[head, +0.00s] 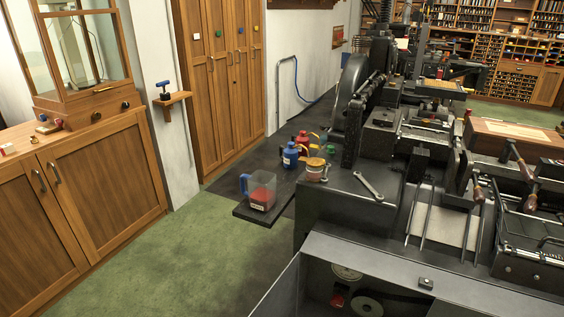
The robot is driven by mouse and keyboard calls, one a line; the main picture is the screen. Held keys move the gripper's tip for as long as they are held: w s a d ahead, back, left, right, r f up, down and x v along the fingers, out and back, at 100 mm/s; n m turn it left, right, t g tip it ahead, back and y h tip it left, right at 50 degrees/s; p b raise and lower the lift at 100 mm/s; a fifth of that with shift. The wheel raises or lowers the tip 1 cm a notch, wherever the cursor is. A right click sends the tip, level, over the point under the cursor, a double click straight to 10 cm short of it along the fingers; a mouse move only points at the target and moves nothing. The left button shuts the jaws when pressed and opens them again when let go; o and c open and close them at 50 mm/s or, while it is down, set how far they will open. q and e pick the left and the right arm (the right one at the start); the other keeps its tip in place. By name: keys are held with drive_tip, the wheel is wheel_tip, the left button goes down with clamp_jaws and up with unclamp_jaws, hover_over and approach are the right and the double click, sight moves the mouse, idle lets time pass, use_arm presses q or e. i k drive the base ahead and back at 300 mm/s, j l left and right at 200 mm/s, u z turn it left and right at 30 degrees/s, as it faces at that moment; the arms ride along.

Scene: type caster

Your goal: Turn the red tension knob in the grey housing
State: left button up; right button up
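An open grey housing (300,285) fills the bottom middle of the head view, cut off by the lower edge. Inside its dark interior is a small red part (338,299), which looks like the red knob, though it is small and in shadow. A pale wheel (346,272) sits just above it and a grey wheel (367,306) to its right. Neither of my grippers is in view.
A black machine stands behind the housing. A wrench (368,186), a tin (315,169), a blue can (290,155) and a red can (302,139) are on its left side. A clear jug (262,191) stands on a low shelf. Green floor (185,265) is free at left.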

sight(337, 301)
drive_tip(key=j+z, duration=0.1)
drive_tip(key=z, duration=0.65)
drive_tip(key=j+z, duration=0.35)
drive_tip(key=j, duration=0.35)
drive_tip(key=j+z, duration=0.35)
drive_tip(key=j, duration=0.35)
drive_tip(key=k+j+z, duration=0.15)
drive_tip(key=j+z, duration=0.2)
drive_tip(key=j, duration=0.35)
drive_tip(key=k+j, duration=0.1)
drive_tip(key=j, duration=0.55)
drive_tip(key=k+l+z, duration=0.25)
drive_tip(key=k+l, duration=0.15)
drive_tip(key=k+l+z, duration=0.25)
drive_tip(key=k+l, duration=0.15)
drive_tip(key=l, duration=0.25)
